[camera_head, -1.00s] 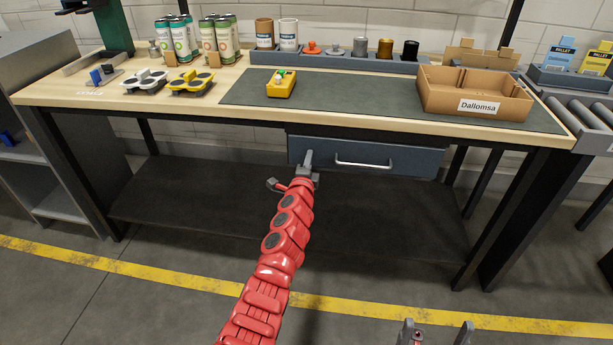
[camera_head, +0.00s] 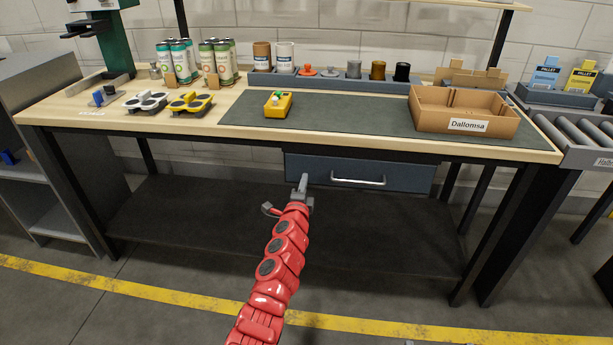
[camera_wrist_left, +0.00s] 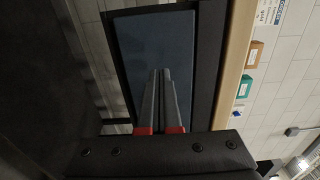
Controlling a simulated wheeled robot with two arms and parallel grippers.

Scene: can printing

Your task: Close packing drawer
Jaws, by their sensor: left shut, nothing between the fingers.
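The packing drawer (camera_head: 400,180) hangs under the workbench, right of its middle. It has a plain blue-grey front with a silver bar handle (camera_head: 358,181). The front looks close to flush under the bench edge, but I cannot tell whether a small gap is left. My left gripper (camera_head: 303,181) is shut and empty in front of the left part of the drawer front, left of the handle. In the left wrist view its two fingers (camera_wrist_left: 163,95) lie together and point at the drawer front (camera_wrist_left: 155,45). I cannot tell whether the tips touch it.
The workbench (camera_head: 200,138) carries an open cardboard box (camera_head: 425,118), a yellow device (camera_head: 283,105) and several cans and fixtures. A dark lower shelf (camera_head: 380,230) lies under the drawer. The floor in front is clear, with a yellow line (camera_head: 360,325).

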